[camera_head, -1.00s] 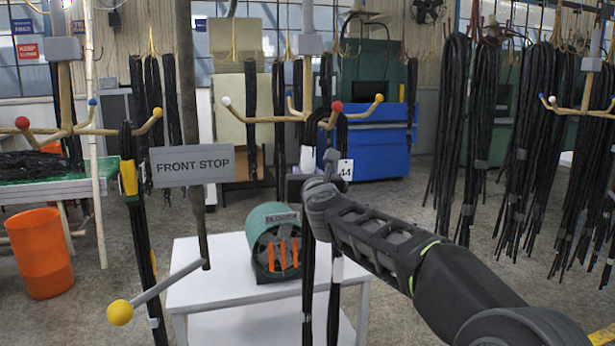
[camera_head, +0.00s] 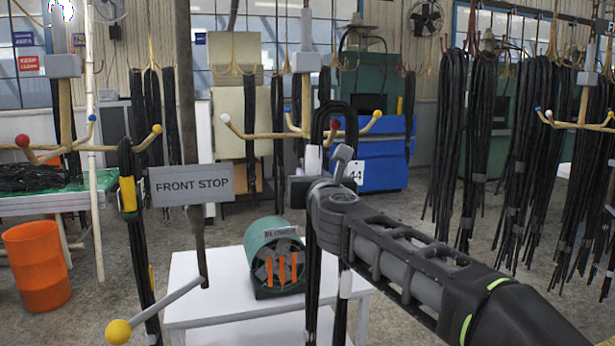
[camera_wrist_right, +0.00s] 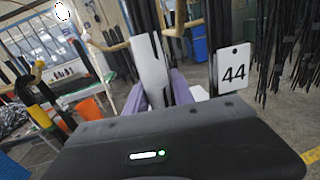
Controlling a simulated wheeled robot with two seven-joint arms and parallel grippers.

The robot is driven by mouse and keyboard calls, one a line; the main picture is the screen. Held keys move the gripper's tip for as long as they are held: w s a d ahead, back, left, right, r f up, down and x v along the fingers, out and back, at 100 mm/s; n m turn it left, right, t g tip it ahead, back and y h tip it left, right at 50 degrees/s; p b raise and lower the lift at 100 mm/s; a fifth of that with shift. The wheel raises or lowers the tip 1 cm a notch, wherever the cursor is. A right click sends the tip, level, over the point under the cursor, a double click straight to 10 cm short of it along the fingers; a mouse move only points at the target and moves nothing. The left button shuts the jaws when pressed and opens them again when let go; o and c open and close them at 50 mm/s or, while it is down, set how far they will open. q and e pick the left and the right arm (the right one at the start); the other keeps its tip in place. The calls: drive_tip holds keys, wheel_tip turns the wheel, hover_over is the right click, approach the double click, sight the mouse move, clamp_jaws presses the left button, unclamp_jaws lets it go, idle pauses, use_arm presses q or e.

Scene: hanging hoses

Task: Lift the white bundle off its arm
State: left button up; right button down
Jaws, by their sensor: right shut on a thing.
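The white bundle (camera_head: 336,107) is a loop of black hoses with a white band (camera_head: 313,160). Its top arches clear above the red-tipped wooden arm (camera_head: 335,124), and its strands still hang on either side of that arm. My right gripper (camera_head: 308,188) is shut on the bundle just below the arm. In the right wrist view, the white band (camera_wrist_right: 150,70) sits between the purple fingers (camera_wrist_right: 158,92). A white tag marked 44 (camera_head: 355,175) hangs beside it. My gripper hides part of the strands. My left gripper is out of view.
A grey FRONT STOP sign (camera_head: 191,185) and a yellow-ended bar (camera_head: 118,331) stand left of the gripper. A green blower (camera_head: 274,257) sits on a white table (camera_head: 205,285) below. Yellow (camera_head: 377,114) and white (camera_head: 225,118) tips flank the bundle. More hoses (camera_head: 480,140) hang right.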

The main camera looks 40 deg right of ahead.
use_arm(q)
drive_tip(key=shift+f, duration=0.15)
use_arm(e)
drive_tip(key=v, duration=0.9)
drive_tip(key=shift+s+a, duration=0.2)
drive_tip(key=shift+s, duration=0.15)
drive_tip(key=shift+r, duration=0.15)
